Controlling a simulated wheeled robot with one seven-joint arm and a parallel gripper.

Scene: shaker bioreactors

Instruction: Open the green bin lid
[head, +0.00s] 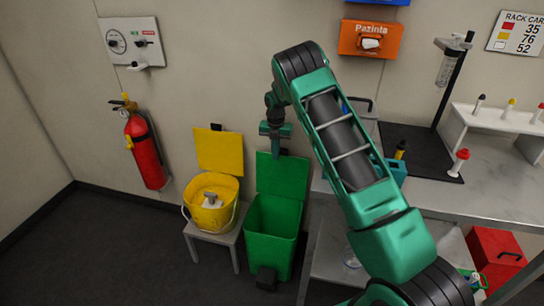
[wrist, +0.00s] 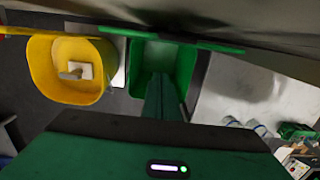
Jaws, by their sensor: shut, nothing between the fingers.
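The green bin (head: 270,238) stands on the floor beside the table. Its green lid (head: 283,175) is raised and stands upright at the back, near the wall, so the bin is open. In the wrist view the open green bin (wrist: 182,62) lies below my gripper, with the lid seen edge-on (wrist: 170,39) along its far side. My gripper (head: 276,150) points down just above or in front of the lid's top edge; I cannot tell whether it touches. The fingers (wrist: 165,95) are together and empty, covering part of the bin's inside.
A yellow bin (head: 211,216) with its lid (head: 219,152) up sits on a small stool (head: 228,238) left of the green bin. The grey table (head: 440,195) is close on the right. A fire extinguisher (head: 144,150) hangs on the wall. The floor in front is clear.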

